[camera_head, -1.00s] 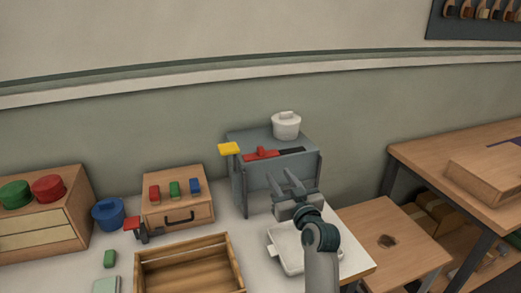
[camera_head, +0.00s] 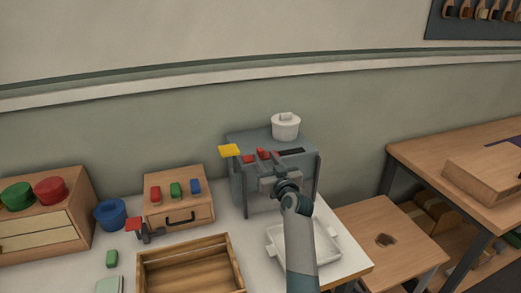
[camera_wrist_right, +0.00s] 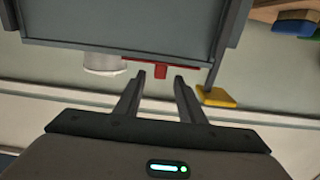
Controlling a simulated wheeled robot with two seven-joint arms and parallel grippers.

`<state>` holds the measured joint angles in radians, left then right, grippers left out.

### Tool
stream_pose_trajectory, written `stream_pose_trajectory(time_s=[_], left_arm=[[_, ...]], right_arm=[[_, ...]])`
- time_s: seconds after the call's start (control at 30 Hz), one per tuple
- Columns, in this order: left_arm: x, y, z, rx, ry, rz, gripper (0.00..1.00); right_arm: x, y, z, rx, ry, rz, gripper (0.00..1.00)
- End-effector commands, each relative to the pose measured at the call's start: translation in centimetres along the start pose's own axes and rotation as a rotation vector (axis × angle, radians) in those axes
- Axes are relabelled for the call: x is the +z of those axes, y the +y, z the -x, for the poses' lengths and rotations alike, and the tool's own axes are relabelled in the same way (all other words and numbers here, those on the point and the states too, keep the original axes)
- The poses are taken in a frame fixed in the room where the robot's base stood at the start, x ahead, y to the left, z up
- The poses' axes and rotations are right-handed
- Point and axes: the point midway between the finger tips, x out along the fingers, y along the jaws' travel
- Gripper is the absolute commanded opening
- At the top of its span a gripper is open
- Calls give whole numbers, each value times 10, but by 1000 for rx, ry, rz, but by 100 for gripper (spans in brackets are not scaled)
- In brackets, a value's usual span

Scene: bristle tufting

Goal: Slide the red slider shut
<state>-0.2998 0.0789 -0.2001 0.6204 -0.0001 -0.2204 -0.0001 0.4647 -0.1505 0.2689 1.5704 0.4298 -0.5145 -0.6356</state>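The red slider (camera_head: 263,153) sits on the top of the grey box (camera_head: 240,189), with a dark slot showing to its right. I cannot tell whether a finger touches the tab. My left gripper is not in view.
A white lidded pot (camera_head: 286,127) stands on the box behind the slot. A yellow block (camera_head: 228,149) is at the box's left top corner. A white tray (camera_head: 277,253) lies in front, and a wooden crate (camera_head: 188,245) and small drawer box (camera_head: 160,215) stand left.

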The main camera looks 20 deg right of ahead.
Motion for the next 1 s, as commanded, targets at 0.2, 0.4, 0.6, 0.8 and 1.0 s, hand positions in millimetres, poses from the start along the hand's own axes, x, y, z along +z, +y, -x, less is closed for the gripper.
stream_pose_trajectory(time_s=[0.2, 0.4, 0.6, 0.8, 1.0], left_arm=[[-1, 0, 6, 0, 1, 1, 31], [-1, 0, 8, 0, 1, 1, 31], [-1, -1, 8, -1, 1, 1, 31], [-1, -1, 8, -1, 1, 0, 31], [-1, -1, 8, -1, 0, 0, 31]], right_arm=[[-1, 0, -30, 0, -1, -1, 36], [-1, 0, -49, -1, 0, 0, 36], [0, 0, -56, 0, -1, 1, 36], [0, 0, -57, 0, 0, 1, 36], [0, 0, -57, 0, 0, 1, 14]])
